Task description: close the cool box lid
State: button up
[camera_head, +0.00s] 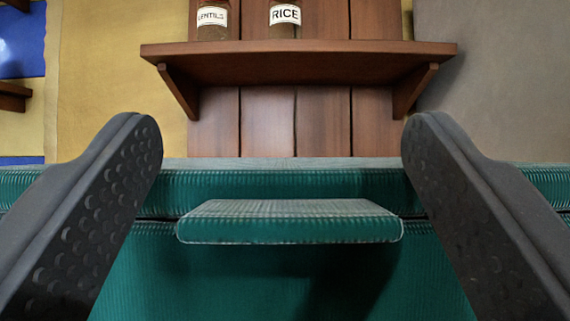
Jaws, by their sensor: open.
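The teal cool box (270,285) fills the lower middle of the view, with its front facing me. Its lid (290,182) shows as a teal band with a grey top edge, running level across the picture. A teal handle (290,228) with a grey top juts toward me from the middle of the front. A thin dark seam shows on both sides of the handle, below the lid band. I cannot tell whether the lid is fully down. My gripper (283,135) is open and empty, one finger on each side of the handle, apart from it.
A brown wooden shelf (300,62) on brackets is on the wall above and behind the box. It holds a lentils jar (212,18) and a rice jar (285,16). The wall is yellow at left, wood panelled in the middle and grey at right. Blue patches show at far left.

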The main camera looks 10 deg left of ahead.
jog(key=b+v, duration=0.1)
jog(key=v, duration=1.2)
jog(key=shift+b, duration=0.4)
